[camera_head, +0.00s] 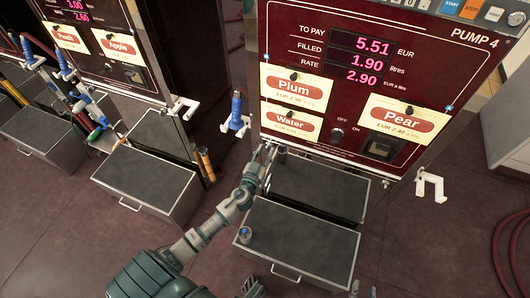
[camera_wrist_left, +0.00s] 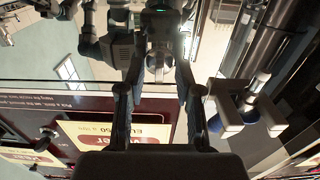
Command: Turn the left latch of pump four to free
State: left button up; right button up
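Pump four (camera_head: 440,70) is the dark red panel with the lit pink figures, at the right of the head view. My left gripper (camera_head: 268,155) is at the lower left edge of this panel, just below the Water label (camera_head: 291,123). In the left wrist view its two fingers (camera_wrist_left: 160,80) stand apart, with nothing clearly held between them. The left latch cannot be made out; the gripper covers that corner. A small pale fitting (camera_head: 385,184) shows at the panel's lower right edge. My right gripper is at most a sliver at the bottom edge.
A white hook (camera_head: 236,125) with a blue nozzle is left of the panel, near my gripper; a grey fork-shaped holder (camera_wrist_left: 235,112) shows in the wrist view. An empty white hook (camera_head: 432,187) is at right. Grey-topped boxes (camera_head: 300,238) stand below. Red hose (camera_head: 505,250) lies right.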

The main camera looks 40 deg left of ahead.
pick_arm(q)
grip_shut()
